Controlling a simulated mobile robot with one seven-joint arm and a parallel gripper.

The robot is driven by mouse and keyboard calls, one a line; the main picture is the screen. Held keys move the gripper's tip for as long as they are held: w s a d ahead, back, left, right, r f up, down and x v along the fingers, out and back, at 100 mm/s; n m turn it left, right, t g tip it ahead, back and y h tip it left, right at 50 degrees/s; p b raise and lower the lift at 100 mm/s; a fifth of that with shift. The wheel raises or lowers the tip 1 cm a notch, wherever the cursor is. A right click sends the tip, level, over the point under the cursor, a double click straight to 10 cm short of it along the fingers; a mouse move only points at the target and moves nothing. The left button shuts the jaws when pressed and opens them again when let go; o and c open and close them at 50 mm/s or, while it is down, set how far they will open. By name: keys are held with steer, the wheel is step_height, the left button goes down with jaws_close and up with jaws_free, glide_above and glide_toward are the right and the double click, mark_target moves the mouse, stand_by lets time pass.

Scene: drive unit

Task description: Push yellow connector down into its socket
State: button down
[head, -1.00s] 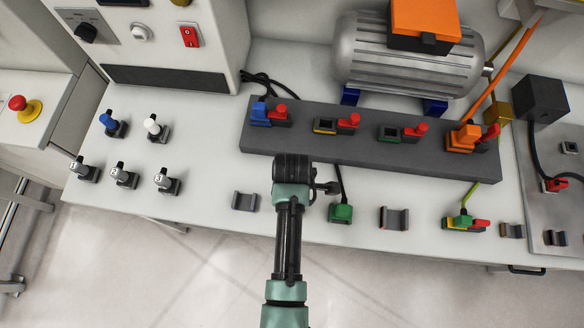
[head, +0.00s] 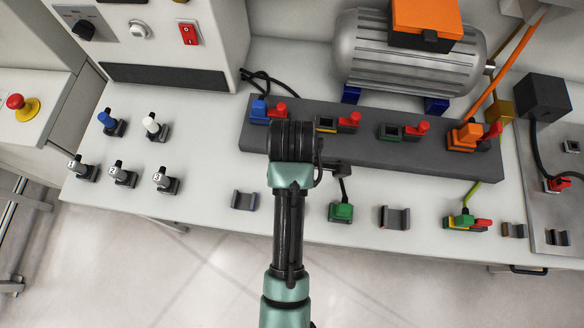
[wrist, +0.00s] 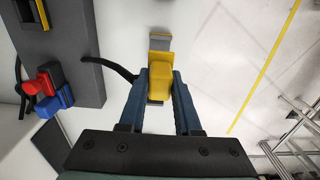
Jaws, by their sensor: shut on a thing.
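In the wrist view my gripper (wrist: 160,88) is shut on the yellow connector (wrist: 160,75), with one blue finger on each side of it. A black cable (wrist: 110,67) shows to its left. The grey bar (wrist: 70,40) lies to the left, apart from the connector; part of the yellow-edged socket (wrist: 45,18) shows at the top left. In the head view this socket (head: 325,124) looks empty, its red lever (head: 349,119) beside it. My arm hides the gripper and connector in the head view.
Blue (head: 261,111) and orange (head: 466,135) connectors sit in the bar on either side. An empty grey holder (head: 244,200), a green connector (head: 341,213) and another holder (head: 395,217) stand along the front. A motor (head: 410,60) stands behind the bar.

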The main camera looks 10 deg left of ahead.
steer(key=shift+r+p, duration=2.05)
steer(key=shift+p, duration=0.05)
steer(key=shift+w+f, duration=0.1)
steer(key=w+d+b, duration=0.3)
steer(key=w+b, duration=0.3)
steer(key=w, duration=0.5)
steer(key=w+d+b, duration=0.3)
steer(key=w+b, duration=0.4)
steer(key=w, duration=0.4)
steer(key=shift+w, duration=0.2)
steer(key=shift+f+b, duration=0.65)
steer(key=shift+f, duration=1)
steer(key=shift+f, duration=0.1)
